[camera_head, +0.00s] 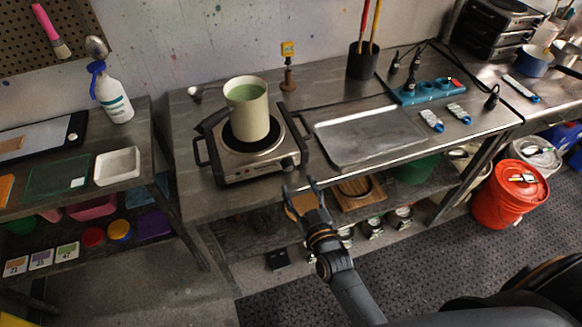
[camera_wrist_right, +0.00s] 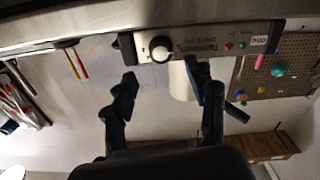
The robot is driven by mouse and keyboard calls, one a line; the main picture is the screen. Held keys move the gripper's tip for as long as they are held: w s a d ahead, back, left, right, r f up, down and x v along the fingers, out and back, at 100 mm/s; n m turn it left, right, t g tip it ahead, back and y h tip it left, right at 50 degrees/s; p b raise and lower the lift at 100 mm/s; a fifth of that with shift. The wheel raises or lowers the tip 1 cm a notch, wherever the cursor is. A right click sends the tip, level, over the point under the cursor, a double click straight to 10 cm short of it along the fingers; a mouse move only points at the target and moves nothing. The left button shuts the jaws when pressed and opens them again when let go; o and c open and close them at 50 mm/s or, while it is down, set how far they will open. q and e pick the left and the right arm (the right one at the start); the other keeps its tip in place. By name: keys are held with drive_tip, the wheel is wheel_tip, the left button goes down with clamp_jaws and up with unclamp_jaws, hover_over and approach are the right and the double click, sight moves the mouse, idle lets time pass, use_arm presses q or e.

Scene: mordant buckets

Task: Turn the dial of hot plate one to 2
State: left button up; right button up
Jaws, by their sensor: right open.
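Hot plate one (camera_head: 232,172) stands on the steel bench with a cream pot (camera_head: 247,112) of green liquid on its burner. Its dial (camera_head: 289,163) is at the right end of the front panel. My right gripper (camera_head: 299,186) is open and empty, in front of the bench edge near the dial. In the wrist view its fingers (camera_wrist_right: 162,76) point toward the panel, apart from the dial. My left gripper is not in view.
A metal tray (camera_head: 345,155) lies right of the hot plate. A blue power strip (camera_head: 425,92) and a dark holder (camera_head: 362,62) with coloured rods stand behind it. A shelf with jars is below. An orange bucket (camera_head: 505,205) stands on the floor at right.

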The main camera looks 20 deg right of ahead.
sight(290, 169)
drive_tip(key=w, duration=0.7)
drive_tip(key=shift+a+p, duration=0.2)
drive_tip(key=shift+p, duration=0.2)
drive_tip(key=shift+s, duration=0.1)
drive_tip(key=c, duration=1.2)
